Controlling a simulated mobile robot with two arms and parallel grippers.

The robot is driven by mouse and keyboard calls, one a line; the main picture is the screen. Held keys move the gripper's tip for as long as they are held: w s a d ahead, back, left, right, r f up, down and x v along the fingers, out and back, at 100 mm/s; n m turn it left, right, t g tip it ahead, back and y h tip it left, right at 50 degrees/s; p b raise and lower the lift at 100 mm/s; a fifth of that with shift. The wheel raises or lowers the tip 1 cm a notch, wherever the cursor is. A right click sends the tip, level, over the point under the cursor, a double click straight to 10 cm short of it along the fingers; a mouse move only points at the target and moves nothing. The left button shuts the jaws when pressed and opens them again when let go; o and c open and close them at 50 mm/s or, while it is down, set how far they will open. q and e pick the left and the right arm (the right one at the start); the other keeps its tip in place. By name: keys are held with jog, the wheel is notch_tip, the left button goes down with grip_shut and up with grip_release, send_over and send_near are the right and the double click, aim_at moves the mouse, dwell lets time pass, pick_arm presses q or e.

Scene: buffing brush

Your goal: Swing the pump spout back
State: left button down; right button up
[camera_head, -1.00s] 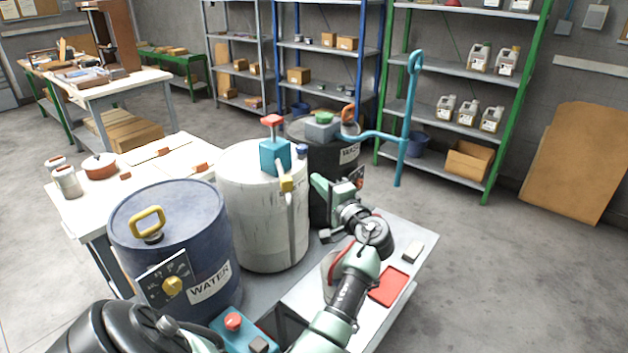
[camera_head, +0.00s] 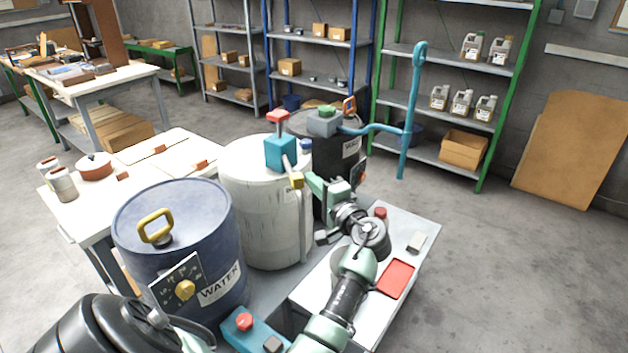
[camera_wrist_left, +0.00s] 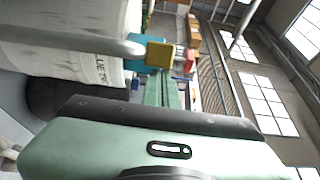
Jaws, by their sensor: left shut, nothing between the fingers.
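A teal pump head (camera_head: 281,152) with a red top stands on the white drum (camera_head: 255,225). Its spout carries a yellow piece (camera_head: 297,180), and a pale tube hangs down the drum's side. In the left wrist view the yellow piece (camera_wrist_left: 158,55) shows at the end of a grey pipe, just beyond my green fingers. My left gripper (camera_head: 309,179) is shut and empty, its tips close to the right of the yellow piece. I cannot tell whether they touch. My right gripper is out of view.
A grey pump (camera_head: 322,123) sits on the black drum (camera_head: 338,165) behind, with a blue pipe (camera_head: 411,105) reaching right. A blue water drum (camera_head: 178,240) stands at front left. A red tray (camera_head: 396,278) lies on the cart. Floor at right is clear.

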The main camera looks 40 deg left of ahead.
pick_arm(q)
jog(key=s+a+p, duration=0.1)
jog(key=s+a+m+t, duration=0.1)
jog(key=s, duration=0.1)
jog(key=s+t+p, duration=0.1)
jog(key=s, duration=0.1)
jog(key=shift+a+h+p, duration=0.35)
jog(key=shift+a+h, duration=0.05)
jog(key=shift+s+a, duration=0.1)
